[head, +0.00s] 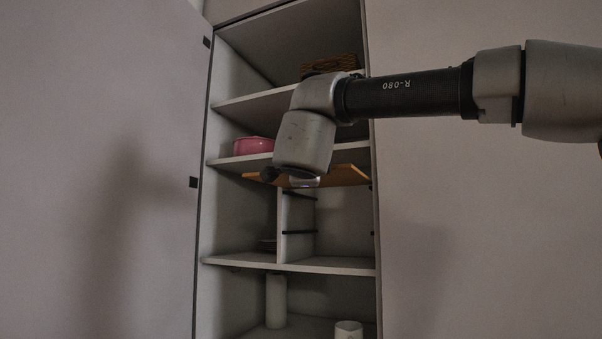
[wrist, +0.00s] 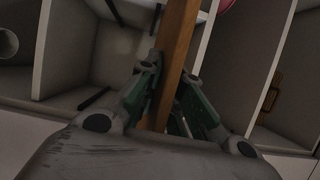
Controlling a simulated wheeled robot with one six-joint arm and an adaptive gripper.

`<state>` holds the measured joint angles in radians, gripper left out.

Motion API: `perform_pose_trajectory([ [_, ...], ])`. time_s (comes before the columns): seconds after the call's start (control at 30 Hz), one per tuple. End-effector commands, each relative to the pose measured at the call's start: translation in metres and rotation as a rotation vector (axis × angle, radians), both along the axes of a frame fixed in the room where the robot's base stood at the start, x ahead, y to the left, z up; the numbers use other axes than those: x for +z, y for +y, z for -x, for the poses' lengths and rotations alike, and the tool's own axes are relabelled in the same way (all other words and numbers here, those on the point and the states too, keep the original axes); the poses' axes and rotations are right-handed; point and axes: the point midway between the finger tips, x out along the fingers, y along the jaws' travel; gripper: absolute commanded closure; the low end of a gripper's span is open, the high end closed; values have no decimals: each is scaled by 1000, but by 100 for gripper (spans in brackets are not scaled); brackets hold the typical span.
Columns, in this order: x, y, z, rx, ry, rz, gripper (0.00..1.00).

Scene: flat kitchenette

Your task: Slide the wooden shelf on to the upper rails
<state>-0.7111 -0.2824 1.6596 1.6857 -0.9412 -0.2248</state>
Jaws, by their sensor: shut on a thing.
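The wooden shelf (head: 347,175) is an orange-brown board in the open cabinet's middle, just below the pink bowl's shelf. In the wrist view, the board (wrist: 180,40) runs edge-on between the fingers. My gripper (wrist: 172,85) is shut on its front edge; in the head view, my wrist hides most of the fingers. Dark upper rail (head: 300,195) and lower rail (head: 300,232) are on the compartment's divider. The board looks slightly tilted and about level with or just above the upper rail. Whether it touches the rails cannot be told.
A pink bowl (head: 253,146) stands on the shelf above, and a wicker basket (head: 330,64) higher up. The fixed lower shelf (head: 325,265) closes the compartment below. A white cup (head: 348,330) and a pale cylinder (head: 276,300) stand underneath. A cabinet door (head: 100,150) is at left.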

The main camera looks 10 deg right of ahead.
Motion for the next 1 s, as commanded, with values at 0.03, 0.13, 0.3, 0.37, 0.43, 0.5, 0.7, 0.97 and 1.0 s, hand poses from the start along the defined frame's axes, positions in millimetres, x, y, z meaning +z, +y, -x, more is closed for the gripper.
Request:
perform_pose_trajectory([
  [0.03,1,-3,-3,-1,-2,0,100],
  [0.13,1,-8,-9,-2,-2,0,100],
  [0.3,1,-15,-20,-1,-2,-1,100],
  [0.37,1,-18,-23,-2,-2,-1,100],
  [0.43,1,-21,-27,-2,-2,-1,100],
  [0.5,1,-24,-32,-2,-2,-1,100],
  [0.7,0,-33,-44,-2,-2,-1,100],
  [0.97,0,-44,-60,-1,-2,-1,100],
  [1.0,0,-47,-63,-2,-2,0,100],
])
